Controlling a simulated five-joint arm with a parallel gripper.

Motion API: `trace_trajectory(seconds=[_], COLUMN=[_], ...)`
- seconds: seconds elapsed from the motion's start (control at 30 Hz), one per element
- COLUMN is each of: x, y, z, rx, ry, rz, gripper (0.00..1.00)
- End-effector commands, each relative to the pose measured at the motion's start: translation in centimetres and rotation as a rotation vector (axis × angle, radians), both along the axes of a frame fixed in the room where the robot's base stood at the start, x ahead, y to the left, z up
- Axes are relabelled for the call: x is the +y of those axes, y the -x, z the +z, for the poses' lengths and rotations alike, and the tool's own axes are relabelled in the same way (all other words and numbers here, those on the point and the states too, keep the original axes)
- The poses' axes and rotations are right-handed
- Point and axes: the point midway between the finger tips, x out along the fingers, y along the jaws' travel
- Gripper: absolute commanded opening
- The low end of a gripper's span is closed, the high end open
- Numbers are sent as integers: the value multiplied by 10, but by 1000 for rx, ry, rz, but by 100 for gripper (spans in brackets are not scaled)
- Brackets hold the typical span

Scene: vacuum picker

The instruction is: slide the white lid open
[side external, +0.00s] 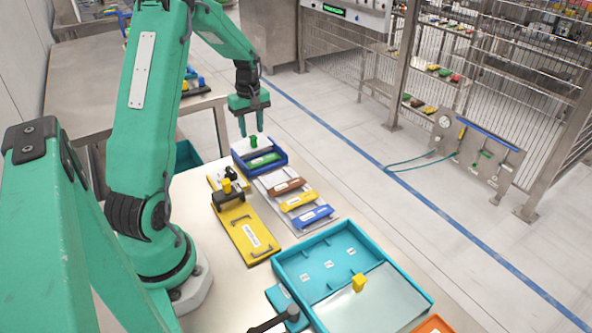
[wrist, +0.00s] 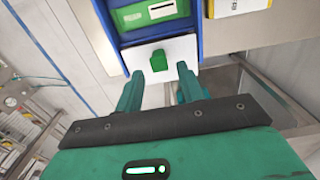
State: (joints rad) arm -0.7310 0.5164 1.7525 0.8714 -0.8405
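The white lid (side external: 240,149) lies on the far end of a small blue box (side external: 277,166) and has a green knob (side external: 253,141) on it. Beside the lid the box is open and shows a green piece with a white label. In the wrist view, the white lid (wrist: 183,48) and green knob (wrist: 159,60) are just beyond my fingertips. My gripper (side external: 252,131) hangs above the knob, fingers pointing down. In the wrist view my gripper (wrist: 160,74) is open, its fingers on either side of the knob's line with nothing between them.
A grey tray with brown, yellow and blue blocks (side external: 311,216) sits right beside the blue box. A yellow plate (side external: 243,228) with handles lies nearer. A large turquoise tray (side external: 285,270) with a clear cover and yellow knob (side external: 358,283) fills the front. The table edge is close behind the box.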

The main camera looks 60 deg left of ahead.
Motion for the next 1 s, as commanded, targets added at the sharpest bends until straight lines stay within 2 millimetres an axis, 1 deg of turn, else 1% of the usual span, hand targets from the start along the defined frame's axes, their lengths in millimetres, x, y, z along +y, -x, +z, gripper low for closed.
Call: trace_trajectory(seconds=[0.03,0.2,0.4,0.53,0.83,1.0], x=[1,1,1,1,1,-8], y=[-1,0,0,0,0,-2], z=[8,30,46,50,50,57], rx=[-3,-4,-2,-2,-2,-11], ry=[-3,-3,-2,-2,-2,-9], rz=[0,1,1,1,-1,-34], gripper=[38,38,38,38,38,38])
